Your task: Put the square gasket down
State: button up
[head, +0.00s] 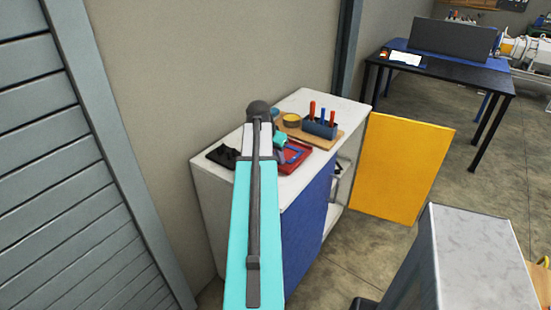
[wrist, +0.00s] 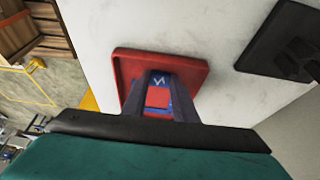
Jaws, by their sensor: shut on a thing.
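The square gasket is a blue frame; in the head view its blue edge (head: 293,155) shows over the red tray (head: 318,153). My gripper (head: 283,145) is at the tray, with the arm reaching over the cabinet from the front. In the wrist view the two dark fingers (wrist: 159,82) are shut on the gasket (wrist: 178,98), and red shows through its middle. The red tray (wrist: 188,64) lies behind and around it. The fingers hide part of the gasket. I cannot tell whether it touches the tray floor.
The white cabinet top (head: 302,98) also holds a black item (head: 224,155) on the left and a wooden board (head: 336,135) with a blue tool holder (head: 319,129) on the right. The yellow door (head: 398,165) stands open. A grey-topped bench (head: 480,250) is at front right.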

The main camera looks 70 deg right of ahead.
jog(key=o, duration=1.1)
jog(key=shift+r, duration=0.15)
jog(key=b+v, duration=0.2)
jog(key=v, duration=0.9)
jog(key=shift+a+r, duration=0.3)
jog(key=shift+r, duration=0.05)
